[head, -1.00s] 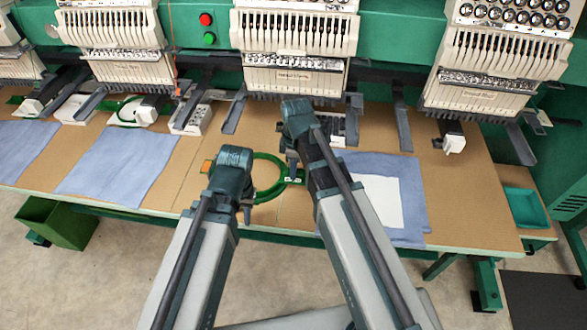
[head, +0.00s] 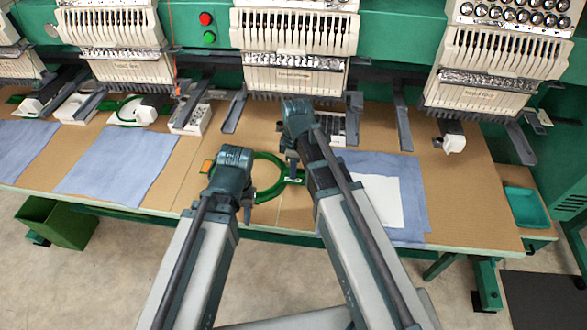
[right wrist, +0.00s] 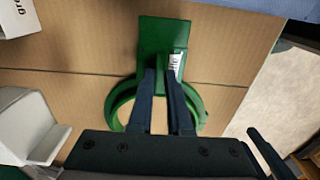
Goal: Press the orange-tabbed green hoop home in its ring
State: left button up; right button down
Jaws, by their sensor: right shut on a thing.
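A green hoop (head: 279,184) lies on the tan table, with an orange tab (head: 207,166) showing at its left. Hoop and ring look nested in the head view; I cannot tell whether they are level or seated. A green bracket with a white label is at the right side, and it also shows in the right wrist view (right wrist: 163,38). My right gripper (head: 292,168) is shut on this green bracket; its fingers (right wrist: 163,85) show in the right wrist view. My left gripper (head: 246,208) points down at the hoop's left front, hiding part of it; its jaws are unclear.
Blue cloths (head: 115,165) lie to the left, and another with a white square (head: 377,200) lies to the right. Embroidery heads (head: 295,45) and dark arms (head: 234,112) stand behind. A teal tray (head: 526,208) is at the far right. The table's front edge is close.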

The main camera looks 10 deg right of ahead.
jog(key=c, duration=0.8)
grip_release()
jog(key=shift+o, duration=0.2)
jog(key=shift+r, duration=0.15)
notch_tip(320, 180, up, 14)
jog(key=p, duration=1.4)
jog(key=shift+d+f, duration=0.2)
jog(key=shift+s+f, duration=0.1)
jog(key=s+a+f+m+b, duration=0.1)
jog(key=s+a+m, duration=0.1)
jog(key=s+m, duration=0.3)
jog(key=s+a+m+h+b, duration=0.1)
jog(key=s+a+m, duration=0.2)
jog(key=s+m, duration=0.2)
jog(key=shift+s+a+f+m+h, duration=0.15)
jog(key=shift+s+f+m+h, duration=0.2)
jog(key=shift+s, duration=1.35)
